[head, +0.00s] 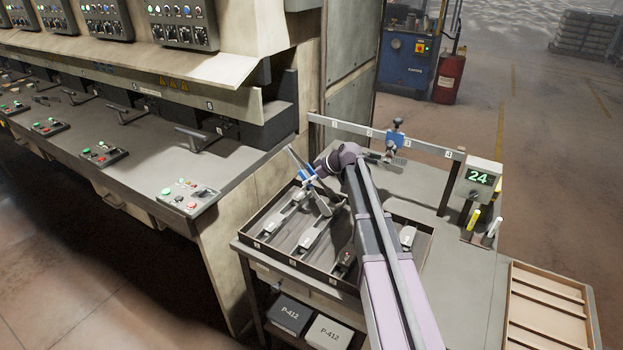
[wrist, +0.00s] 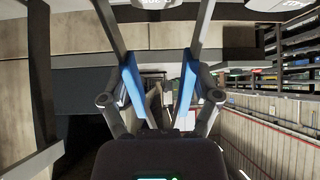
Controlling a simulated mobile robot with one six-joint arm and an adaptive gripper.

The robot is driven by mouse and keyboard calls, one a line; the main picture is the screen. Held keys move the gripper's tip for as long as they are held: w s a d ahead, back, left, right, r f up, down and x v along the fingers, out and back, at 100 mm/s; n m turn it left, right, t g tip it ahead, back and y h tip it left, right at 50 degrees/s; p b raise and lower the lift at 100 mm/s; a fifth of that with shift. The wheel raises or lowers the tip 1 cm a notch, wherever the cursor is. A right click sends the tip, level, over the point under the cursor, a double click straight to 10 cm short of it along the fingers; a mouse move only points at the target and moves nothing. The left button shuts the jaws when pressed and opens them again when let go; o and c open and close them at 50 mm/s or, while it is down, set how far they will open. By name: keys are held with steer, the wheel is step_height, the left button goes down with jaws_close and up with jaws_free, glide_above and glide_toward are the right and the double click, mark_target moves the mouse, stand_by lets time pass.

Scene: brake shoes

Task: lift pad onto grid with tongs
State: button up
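The metal tongs (head: 294,156) are in my gripper (head: 308,173), over the back left of a dark divided tray. In the wrist view, the blue fingertips of my gripper (wrist: 160,86) press on the two tong arms (wrist: 205,28), which spread apart toward the top edge. Metal pads lie in the tray, among them one in a left compartment (head: 312,236) and one at the right (head: 407,236). The tong tips look close to the back-left pad, but contact cannot be told. No pad shows clearly between the tong arms. I cannot clearly identify the grid.
A numbered rail (head: 335,124) with a blue clamp (head: 396,139) stands behind the tray. A display reading 24 (head: 479,178) and two markers (head: 474,218) are at the right. A slatted wooden box (head: 546,338) lies front right. The grey table is bare between them.

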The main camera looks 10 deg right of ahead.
step_height(320, 180, up, 10)
steer(key=p, duration=1)
stand_by(0.4)
